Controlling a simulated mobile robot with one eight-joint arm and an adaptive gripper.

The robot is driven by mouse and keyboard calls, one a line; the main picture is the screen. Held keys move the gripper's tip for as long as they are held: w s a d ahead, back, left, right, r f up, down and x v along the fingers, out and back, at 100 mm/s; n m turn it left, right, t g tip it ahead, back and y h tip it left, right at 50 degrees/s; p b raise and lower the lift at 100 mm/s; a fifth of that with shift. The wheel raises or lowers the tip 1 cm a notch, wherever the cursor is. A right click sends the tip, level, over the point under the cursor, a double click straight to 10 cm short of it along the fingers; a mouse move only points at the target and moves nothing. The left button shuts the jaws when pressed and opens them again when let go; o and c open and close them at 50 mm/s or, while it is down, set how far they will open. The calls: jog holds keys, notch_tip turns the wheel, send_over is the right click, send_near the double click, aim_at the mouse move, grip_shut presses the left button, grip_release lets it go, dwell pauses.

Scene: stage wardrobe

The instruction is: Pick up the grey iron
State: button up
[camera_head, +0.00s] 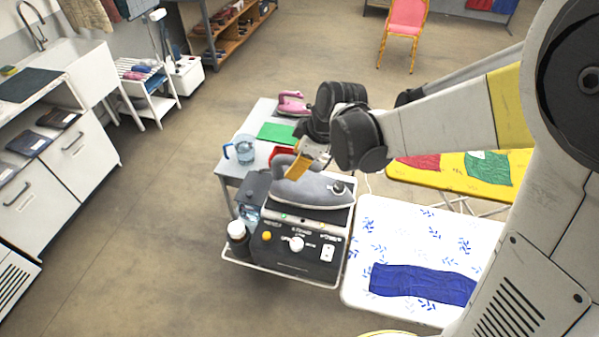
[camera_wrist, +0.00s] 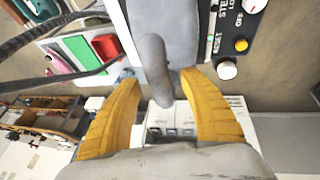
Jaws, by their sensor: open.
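The grey iron (camera_head: 312,191) rests on top of a dark steam station (camera_head: 290,245) with knobs and buttons. In the wrist view, its grey handle (camera_wrist: 155,62) reaches down between the two yellow fingers of my gripper (camera_wrist: 160,105). The fingers are open, one on each side of the handle, with gaps visible. In the head view my gripper (camera_head: 300,165) is at the rear end of the iron, and my wrist partly hides the handle area. I cannot tell from the views whether a finger touches the iron.
A table behind holds a pink iron (camera_head: 293,103), a green cloth (camera_head: 277,133), a red container (camera_head: 282,155) and a clear jug (camera_head: 243,149). A white patterned ironing board (camera_head: 400,235) with a blue cloth (camera_head: 422,284) stands at right.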

jog(key=shift+s, duration=0.1)
jog(key=shift+c, duration=0.2)
grip_shut()
jog(key=shift+r, duration=0.15)
